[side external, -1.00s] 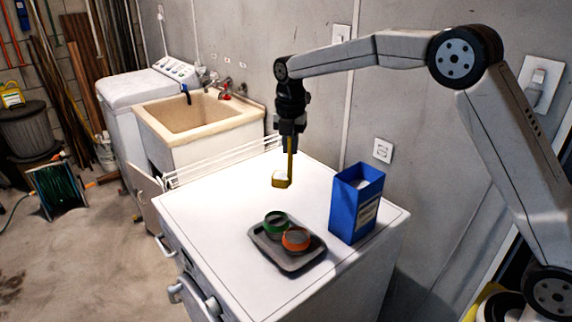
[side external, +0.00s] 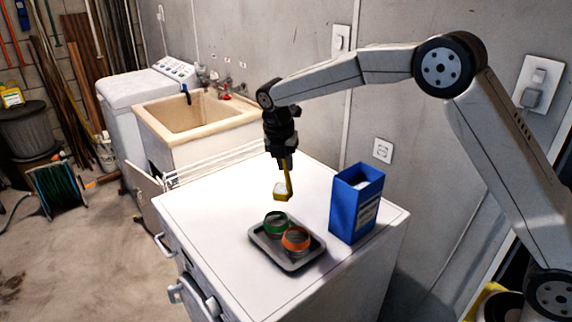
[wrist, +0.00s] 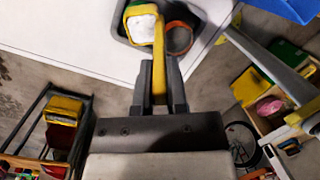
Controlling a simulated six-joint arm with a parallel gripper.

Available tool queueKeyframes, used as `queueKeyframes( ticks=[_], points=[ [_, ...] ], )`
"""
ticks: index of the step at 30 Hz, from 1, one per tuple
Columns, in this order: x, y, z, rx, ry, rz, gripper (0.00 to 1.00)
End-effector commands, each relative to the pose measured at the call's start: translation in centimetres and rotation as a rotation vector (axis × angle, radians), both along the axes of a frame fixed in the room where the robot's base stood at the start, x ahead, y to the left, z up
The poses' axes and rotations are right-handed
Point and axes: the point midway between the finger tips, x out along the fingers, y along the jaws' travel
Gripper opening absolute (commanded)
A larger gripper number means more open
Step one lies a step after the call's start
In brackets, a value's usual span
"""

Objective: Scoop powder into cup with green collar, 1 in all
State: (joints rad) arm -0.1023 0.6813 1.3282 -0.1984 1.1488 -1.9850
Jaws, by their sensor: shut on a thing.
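My gripper (side external: 284,160) is shut on the handle of a yellow scoop (side external: 286,182), which hangs down above the white top. In the wrist view, white powder (wrist: 143,28) fills the scoop's bowl. The cup with the green collar (side external: 276,223) stands on a grey tray (side external: 288,267), beside a cup with an orange collar (side external: 296,239). The scoop's bowl is above and slightly behind the green-collar cup, apart from it. In the wrist view the scoop covers most of that cup, while the orange collar (wrist: 179,39) shows to its right. A blue box (side external: 356,205) stands right of the tray.
The white machine top (side external: 215,215) is clear left of the tray and behind it. A sink (side external: 195,115) and a washing machine (side external: 140,90) stand beyond. The grey wall with an outlet (side external: 382,150) is behind the blue box.

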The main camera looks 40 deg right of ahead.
Motion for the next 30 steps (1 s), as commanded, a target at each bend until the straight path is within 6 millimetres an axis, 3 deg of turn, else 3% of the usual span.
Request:
queueKeyframes(
  ticks=[30],
  points=[
    [-0.3,6.0,-4.0,-0.659,-0.040,0.004,0.00]
  ],
)
